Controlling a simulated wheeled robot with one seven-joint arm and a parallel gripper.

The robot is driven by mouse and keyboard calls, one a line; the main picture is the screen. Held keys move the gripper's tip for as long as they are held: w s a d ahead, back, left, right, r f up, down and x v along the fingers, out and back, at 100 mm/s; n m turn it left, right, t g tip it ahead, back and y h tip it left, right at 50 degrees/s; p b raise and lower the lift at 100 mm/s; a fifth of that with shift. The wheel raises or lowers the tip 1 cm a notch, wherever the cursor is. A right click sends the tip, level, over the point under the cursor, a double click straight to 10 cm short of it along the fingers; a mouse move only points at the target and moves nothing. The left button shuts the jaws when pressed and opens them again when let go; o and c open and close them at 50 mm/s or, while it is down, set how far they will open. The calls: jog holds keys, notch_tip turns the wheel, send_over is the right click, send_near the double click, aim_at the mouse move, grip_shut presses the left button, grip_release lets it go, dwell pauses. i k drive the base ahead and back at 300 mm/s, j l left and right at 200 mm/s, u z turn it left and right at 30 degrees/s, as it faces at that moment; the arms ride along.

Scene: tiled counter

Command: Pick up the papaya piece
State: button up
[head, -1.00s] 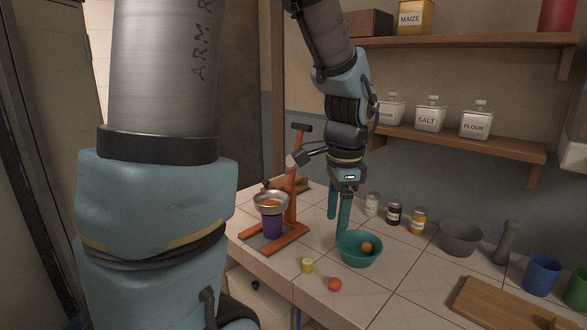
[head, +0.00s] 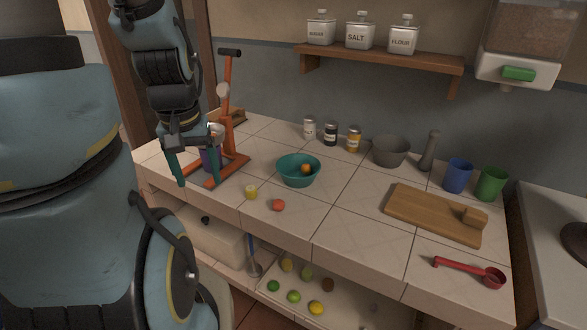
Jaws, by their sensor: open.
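A small orange-red piece (head: 278,205), which looks like the papaya piece, lies on the tiled counter near its front edge. A small yellow piece (head: 251,192) lies to its left. A teal bowl (head: 299,175) behind them holds an orange fruit (head: 306,168). My gripper (head: 200,176) is open and empty, with its teal fingers pointing down. It is left of both pieces, in front of the orange press (head: 228,115), and partly hides the press and its purple cup (head: 208,158).
A grey bowl (head: 391,151), pestle (head: 428,151), blue cup (head: 457,175), green cup (head: 491,184) and cutting board (head: 432,213) stand to the right. Small jars (head: 331,133) line the back. Counter tiles right of the orange-red piece are clear. Several fruits lie on a lower shelf.

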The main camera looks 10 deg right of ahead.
aim_at(278, 204)
jog(key=k+l+u, duration=0.1)
jog(key=u, duration=1.45)
jog(key=k+j, duration=0.15)
jog(key=k, duration=0.4)
jog(key=k+j+u, duration=0.15)
jog(key=k, duration=0.4)
